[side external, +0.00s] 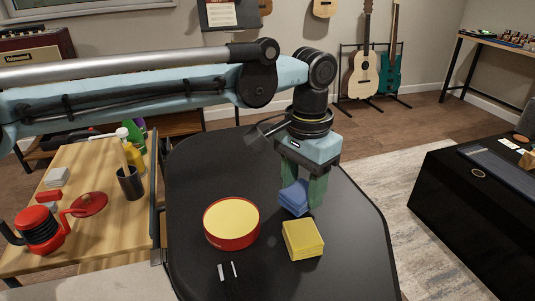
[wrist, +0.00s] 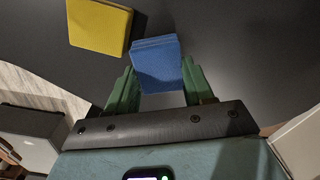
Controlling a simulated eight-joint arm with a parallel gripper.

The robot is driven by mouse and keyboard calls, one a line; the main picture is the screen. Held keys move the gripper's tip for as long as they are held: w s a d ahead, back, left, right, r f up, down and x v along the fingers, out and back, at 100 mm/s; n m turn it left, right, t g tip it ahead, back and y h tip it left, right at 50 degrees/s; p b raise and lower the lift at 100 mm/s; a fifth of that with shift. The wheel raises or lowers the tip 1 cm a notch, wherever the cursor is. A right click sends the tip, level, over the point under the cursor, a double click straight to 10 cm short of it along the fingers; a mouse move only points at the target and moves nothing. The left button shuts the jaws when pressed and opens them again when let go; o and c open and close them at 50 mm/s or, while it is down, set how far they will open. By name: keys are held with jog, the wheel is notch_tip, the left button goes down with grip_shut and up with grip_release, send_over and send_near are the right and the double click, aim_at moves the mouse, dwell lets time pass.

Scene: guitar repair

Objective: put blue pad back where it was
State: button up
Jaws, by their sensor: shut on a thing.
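The blue pad (side external: 294,197) is a small layered block between the green fingers of my gripper (side external: 304,190), near the right side of the black table. In the wrist view the blue pad (wrist: 158,62) sits between the two fingertips (wrist: 157,88). My gripper is shut on it. The pad looks slightly tilted in the side view; I cannot tell whether its underside touches the table. A yellow pad stack (side external: 303,239) lies in front of it, apart from it; it also shows at the top left of the wrist view (wrist: 99,25).
A round red tin with a yellow top (side external: 231,223) stands left of the yellow pads. The black table (side external: 355,255) is clear at right. A wooden bench (side external: 85,235) with bottles and a red pot is at left.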

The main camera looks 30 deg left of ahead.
jog(key=shift+f, duration=0.8)
jog(key=shift+f, duration=0.1)
jog(key=o, duration=1.1)
